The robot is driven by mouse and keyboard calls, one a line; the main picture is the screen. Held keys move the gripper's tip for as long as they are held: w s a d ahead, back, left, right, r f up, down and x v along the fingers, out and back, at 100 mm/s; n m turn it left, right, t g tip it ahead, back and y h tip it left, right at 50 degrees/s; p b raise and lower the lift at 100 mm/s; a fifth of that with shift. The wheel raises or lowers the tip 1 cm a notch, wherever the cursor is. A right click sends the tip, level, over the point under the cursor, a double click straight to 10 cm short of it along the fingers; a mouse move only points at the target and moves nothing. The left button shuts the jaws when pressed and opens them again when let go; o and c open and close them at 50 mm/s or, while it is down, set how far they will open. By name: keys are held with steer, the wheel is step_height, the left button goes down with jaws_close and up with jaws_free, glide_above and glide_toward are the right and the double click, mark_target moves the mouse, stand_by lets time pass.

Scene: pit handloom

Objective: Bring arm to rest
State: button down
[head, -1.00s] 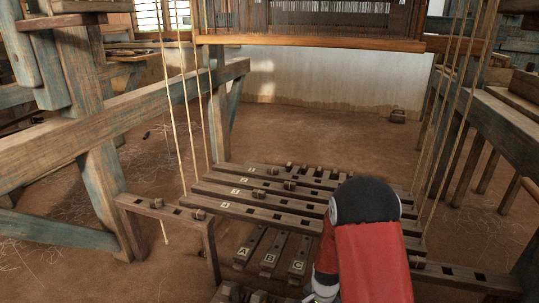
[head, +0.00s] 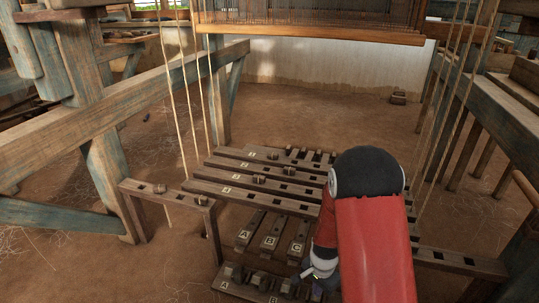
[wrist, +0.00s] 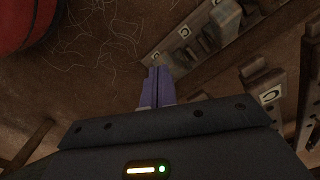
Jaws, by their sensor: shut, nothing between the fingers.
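My arm, with a red link and a black joint, reaches down at the lower right of the head view. My gripper (wrist: 157,82) shows in the wrist view with its two purple fingers together and nothing between them. In the head view its fingertips are small and partly hidden near the bottom edge. Below it in the head view is a low wooden rack (head: 262,292) with blocks and letter plates. In the wrist view a lettered wooden bar (wrist: 190,45) lies beyond and to the right of the fingertips; I cannot tell any contact.
Lettered treadles (head: 270,232) lie behind the low rack. Slotted wooden bars (head: 250,185) with pegs lie behind them. Loom posts and beams (head: 110,110) stand left and right, with hanging cords (head: 178,110). The earth floor (head: 320,110) behind is mostly clear.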

steer(key=s+r+n+t+p, duration=0.1)
steer(key=s+r+n+p, duration=0.1)
steer(key=r, duration=1.1)
steer(key=s+r+n+t+p, duration=0.2)
steer(key=r+p, duration=0.1)
steer(key=r, duration=0.9)
steer(key=s+d+r+n+t+p, duration=0.1)
steer(key=s+r+n+p, duration=0.3)
steer(key=s+r, duration=1.1)
step_height(320, 180, up, 4)
steer(key=shift+f+n+t, duration=0.25)
steer(key=shift+n+t, duration=0.55)
